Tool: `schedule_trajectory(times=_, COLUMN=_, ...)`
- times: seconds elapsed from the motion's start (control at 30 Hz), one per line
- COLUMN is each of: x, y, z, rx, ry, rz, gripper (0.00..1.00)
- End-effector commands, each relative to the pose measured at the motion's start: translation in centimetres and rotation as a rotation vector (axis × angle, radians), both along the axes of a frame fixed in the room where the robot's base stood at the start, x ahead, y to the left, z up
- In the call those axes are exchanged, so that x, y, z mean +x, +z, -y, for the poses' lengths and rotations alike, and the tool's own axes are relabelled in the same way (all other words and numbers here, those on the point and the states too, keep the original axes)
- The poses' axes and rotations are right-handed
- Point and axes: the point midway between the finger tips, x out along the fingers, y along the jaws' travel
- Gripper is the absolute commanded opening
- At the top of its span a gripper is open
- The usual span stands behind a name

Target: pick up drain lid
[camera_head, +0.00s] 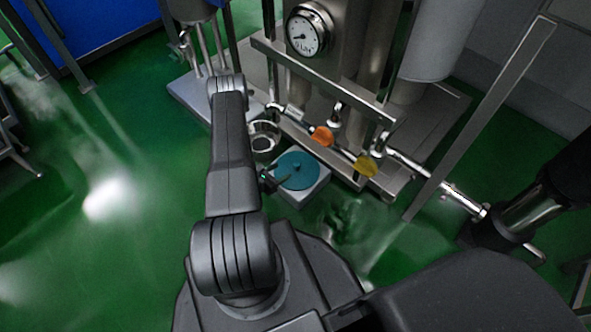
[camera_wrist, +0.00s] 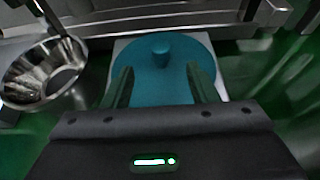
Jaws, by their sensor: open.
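The drain lid (camera_head: 297,170) is a flat teal disc with a small knob at its centre. It lies on top of a white block on the green floor, at the foot of the steel machine. In the wrist view the lid (camera_wrist: 166,70) is straight ahead, its knob (camera_wrist: 161,47) upright beyond the fingertips. My gripper (camera_wrist: 161,78) is open and empty, one finger on each side of the lid's middle. In the head view my gripper (camera_head: 277,180) is at the lid's left edge, partly hidden by my arm. I cannot tell whether the fingers touch the lid.
A steel funnel-like bowl (camera_wrist: 45,72) stands left of the lid; it also shows in the head view (camera_head: 264,136). Steel pipes with an orange fitting (camera_head: 321,135) and a yellow fitting (camera_head: 366,164) run behind the lid. Open green floor (camera_head: 110,190) lies to the left.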

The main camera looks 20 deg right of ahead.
Motion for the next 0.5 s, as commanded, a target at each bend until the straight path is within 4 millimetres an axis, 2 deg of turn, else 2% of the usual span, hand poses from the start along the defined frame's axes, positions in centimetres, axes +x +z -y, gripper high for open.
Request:
schedule_trajectory(times=0.3, x=2.0, y=-2.4, z=5.1, rx=-0.002, ry=-0.007, rz=0.004, gripper=0.53)
schedule_trajectory(times=0.5, x=2.6, y=-2.9, z=6.6, rx=-0.001, ry=-0.004, rz=0.002, gripper=0.53)
